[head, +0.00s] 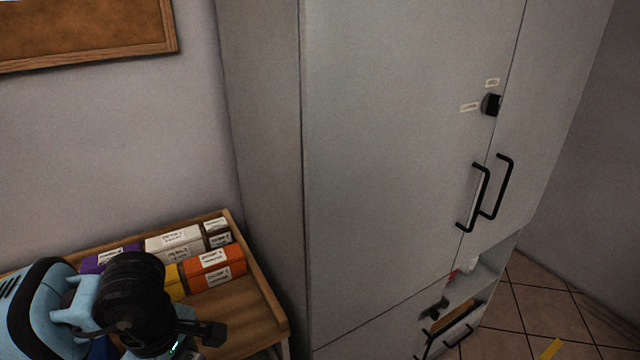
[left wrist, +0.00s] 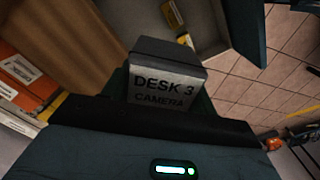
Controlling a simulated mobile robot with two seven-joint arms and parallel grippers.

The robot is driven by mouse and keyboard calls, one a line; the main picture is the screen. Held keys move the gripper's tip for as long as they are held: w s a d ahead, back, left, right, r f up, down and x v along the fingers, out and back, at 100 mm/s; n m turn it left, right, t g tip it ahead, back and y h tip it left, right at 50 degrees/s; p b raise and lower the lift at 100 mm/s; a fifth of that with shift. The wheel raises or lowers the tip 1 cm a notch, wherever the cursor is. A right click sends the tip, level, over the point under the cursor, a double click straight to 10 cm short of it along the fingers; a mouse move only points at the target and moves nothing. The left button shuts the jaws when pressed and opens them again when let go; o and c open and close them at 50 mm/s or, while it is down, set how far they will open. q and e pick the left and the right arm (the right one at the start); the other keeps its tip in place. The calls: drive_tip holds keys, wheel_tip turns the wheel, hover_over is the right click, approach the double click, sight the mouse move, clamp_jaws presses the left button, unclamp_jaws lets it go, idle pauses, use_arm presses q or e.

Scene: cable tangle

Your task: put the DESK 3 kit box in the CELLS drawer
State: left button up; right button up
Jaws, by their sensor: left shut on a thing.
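The DESK 3 kit box (left wrist: 163,88) is a dark grey box, and its face reads "DESK 3 CAMERA" in the left wrist view. My left gripper (head: 185,338) is shut on it. In the head view the gripper is at the lower left, over the front of the wooden table, and I cannot make out the held box there. A drawer front with a black handle (head: 458,337) shows low in the grey cabinet at the bottom. I cannot read any CELLS label. My right gripper is not in view.
The wooden table (head: 250,312) carries several labelled boxes, including an orange one (head: 215,268) and a white one (head: 173,243). The tall grey cabinet (head: 390,150) stands right of it, its doors shut, with an open shelf (head: 487,275) below. Tiled floor (head: 540,300) lies to the right.

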use_arm(q)
drive_tip(key=m, duration=0.3)
drive_tip(key=shift+w+d+r, duration=0.15)
drive_tip(key=shift+w+r, duration=0.15)
drive_tip(key=shift+r, duration=0.05)
drive_tip(key=m, duration=0.5)
drive_tip(key=shift+w+d+r+p, duration=0.15)
drive_tip(key=shift+w+r+p, duration=0.15)
drive_tip(key=m, duration=0.4)
drive_tip(key=shift+w+r, duration=0.3)
drive_tip(key=shift+w, duration=0.05)
drive_tip(key=m, duration=0.3)
drive_tip(key=shift+w+r+m, duration=0.2)
drive_tip(key=shift+m, duration=0.1)
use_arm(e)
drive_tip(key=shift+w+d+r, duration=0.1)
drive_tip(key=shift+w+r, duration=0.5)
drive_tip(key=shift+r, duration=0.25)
use_arm(q)
drive_tip(key=shift+w, duration=0.1)
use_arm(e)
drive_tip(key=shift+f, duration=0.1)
